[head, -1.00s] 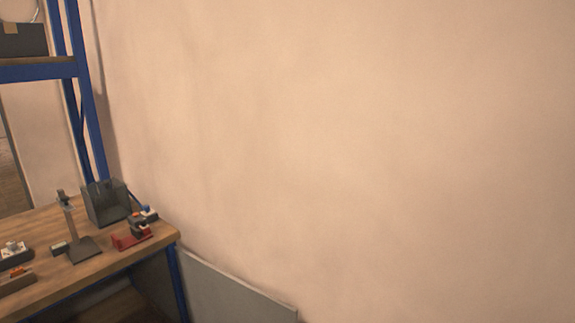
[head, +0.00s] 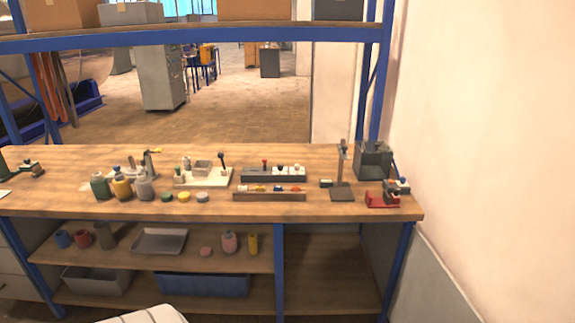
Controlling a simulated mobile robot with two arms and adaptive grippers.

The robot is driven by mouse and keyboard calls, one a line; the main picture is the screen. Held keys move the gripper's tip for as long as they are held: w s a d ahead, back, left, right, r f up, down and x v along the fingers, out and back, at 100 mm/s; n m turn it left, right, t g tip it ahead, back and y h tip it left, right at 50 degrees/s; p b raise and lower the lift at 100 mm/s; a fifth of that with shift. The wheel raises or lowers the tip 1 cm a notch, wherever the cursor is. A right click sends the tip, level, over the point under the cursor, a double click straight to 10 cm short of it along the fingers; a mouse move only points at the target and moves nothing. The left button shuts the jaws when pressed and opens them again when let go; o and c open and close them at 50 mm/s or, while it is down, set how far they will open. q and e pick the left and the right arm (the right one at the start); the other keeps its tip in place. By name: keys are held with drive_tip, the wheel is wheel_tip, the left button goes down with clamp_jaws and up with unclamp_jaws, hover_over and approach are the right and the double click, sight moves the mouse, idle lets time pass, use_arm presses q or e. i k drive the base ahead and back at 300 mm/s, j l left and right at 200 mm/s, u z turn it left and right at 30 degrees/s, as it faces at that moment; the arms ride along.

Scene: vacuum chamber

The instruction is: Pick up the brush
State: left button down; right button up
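I cannot pick out the brush for certain in the head view. The wooden workbench (head: 290,211) holds many small items. A thin piece with a yellow end (head: 153,151) lies at the back left of the bench top, too small to identify. A dark upright tool (head: 221,160) stands on a pale block (head: 207,183) near the middle. Neither of my grippers is in view.
Jars (head: 122,188) stand along the bench front, left of centre. A long narrow rack (head: 270,196) lies right of them. A stand (head: 342,180), a dark box (head: 373,160) and a red device (head: 383,199) are at the right end. A wall borders the right.

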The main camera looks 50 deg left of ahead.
sight(38, 171)
drive_tip(key=u, duration=2.55)
